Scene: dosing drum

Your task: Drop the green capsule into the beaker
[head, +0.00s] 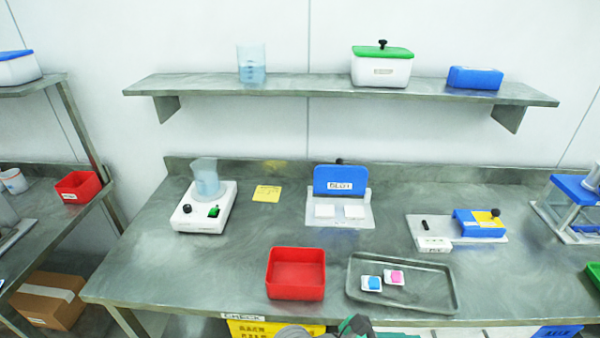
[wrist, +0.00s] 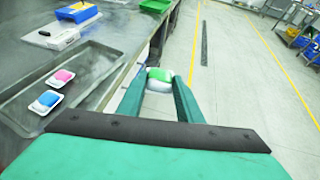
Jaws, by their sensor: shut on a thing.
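My gripper (wrist: 160,76) is shut on the green capsule (wrist: 159,74), a small green and white piece held between its fingertips. In the wrist view it hangs over the floor, beyond the bench edge. In the head view only a green part of my gripper (head: 356,325) shows at the bottom edge, and the capsule cannot be made out. A clear beaker (head: 207,181) with bluish liquid stands on the white stirrer (head: 190,216) at the bench's left. A second beaker (head: 252,72) with bluish liquid stands on the wall shelf.
A grey tray (head: 440,300) with one blue and one pink capsule in white holders lies at the bench front. An empty red bin (head: 296,274) stands left of it. A blue-lidded device (head: 340,182) stands behind. The bench between stirrer and red bin is clear.

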